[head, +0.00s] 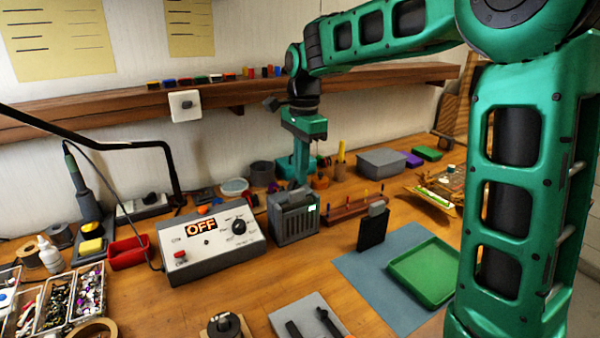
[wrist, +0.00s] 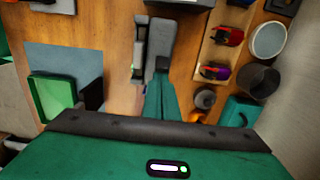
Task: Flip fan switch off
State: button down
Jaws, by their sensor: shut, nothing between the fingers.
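A grey vented box (head: 293,217), which looks like a small fan unit, stands on the bench with a lit green spot on its right side. It also shows in the wrist view (wrist: 140,45). I cannot make out a switch lever on it. My gripper (head: 300,178) points down, fingers shut and empty, just above and behind the box. In the wrist view its shut fingers (wrist: 160,85) reach the box's near edge; I cannot tell whether they touch. A white plate with a dark knob (head: 185,105) is mounted at the shelf, left of my gripper.
A control station (head: 210,240) reading OFF stands left of the box. A rack of tools (head: 350,205), a black upright block (head: 373,230) and a green tray (head: 428,270) are to the right. A wooden shelf (head: 230,95) runs along the wall behind.

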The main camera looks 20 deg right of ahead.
aim_at(293, 179)
jog(key=shift+s+a+r+h, duration=0.1)
jog(key=shift+a+r+h, duration=0.1)
jog(key=shift+a+h, duration=0.4)
jog(key=shift+s+a+r+t+h, duration=0.15)
jog(key=shift+a+h, duration=0.1)
jog(key=shift+h, duration=0.4)
jog(key=shift+w+a+r+t+h, duration=0.1)
jog(key=shift+a+t+h, duration=0.1)
jog(key=shift+h, duration=0.45)
jog(key=shift+s+a, duration=0.2)
jog(key=shift+a, duration=0.3)
jog(key=shift+r, duration=0.15)
jog(key=shift+r, duration=0.7)
jog(key=shift+r, duration=0.1)
